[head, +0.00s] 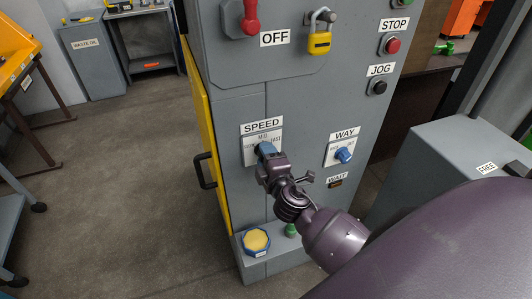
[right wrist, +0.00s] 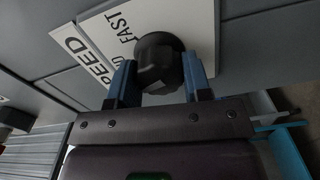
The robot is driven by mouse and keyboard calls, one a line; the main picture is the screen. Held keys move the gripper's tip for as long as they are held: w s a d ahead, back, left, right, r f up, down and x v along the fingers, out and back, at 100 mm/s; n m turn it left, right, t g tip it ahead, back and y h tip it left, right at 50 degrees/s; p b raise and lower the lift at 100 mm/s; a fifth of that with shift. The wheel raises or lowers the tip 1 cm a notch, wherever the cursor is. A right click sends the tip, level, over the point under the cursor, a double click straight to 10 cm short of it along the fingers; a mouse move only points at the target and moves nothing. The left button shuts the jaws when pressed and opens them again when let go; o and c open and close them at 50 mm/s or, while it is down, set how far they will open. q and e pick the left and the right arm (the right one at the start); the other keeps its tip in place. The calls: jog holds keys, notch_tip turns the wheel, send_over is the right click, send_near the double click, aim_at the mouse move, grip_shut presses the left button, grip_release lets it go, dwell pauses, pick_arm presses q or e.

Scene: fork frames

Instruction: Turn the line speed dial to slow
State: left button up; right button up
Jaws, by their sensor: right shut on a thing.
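The line speed dial is a black round knob (right wrist: 158,55) on a white plate (right wrist: 195,20). In the right wrist view its two blue fingers stand on either side of the knob. My right gripper (head: 265,150) is shut on the knob. The gripper hides the knob there. The SLOW marking and the knob's pointer cannot be made out. My left gripper is not in view.
A blue WAY knob (head: 343,155) sits to the right of the dial. Above are a yellow padlock (head: 319,42), a red STOP button (head: 392,46) and a black JOG button (head: 378,87). A yellow button (head: 256,240) is below.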

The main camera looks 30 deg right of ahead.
jog(key=n, duration=0.4)
jog(key=shift+n+p, duration=0.3)
jog(key=shift+f+n, duration=0.1)
jog(key=shift+n, duration=1.7)
jog(key=o, duration=0.9)
jog(key=b+v, duration=0.2)
jog(key=v, duration=0.8)
jog(key=shift+s, duration=0.4)
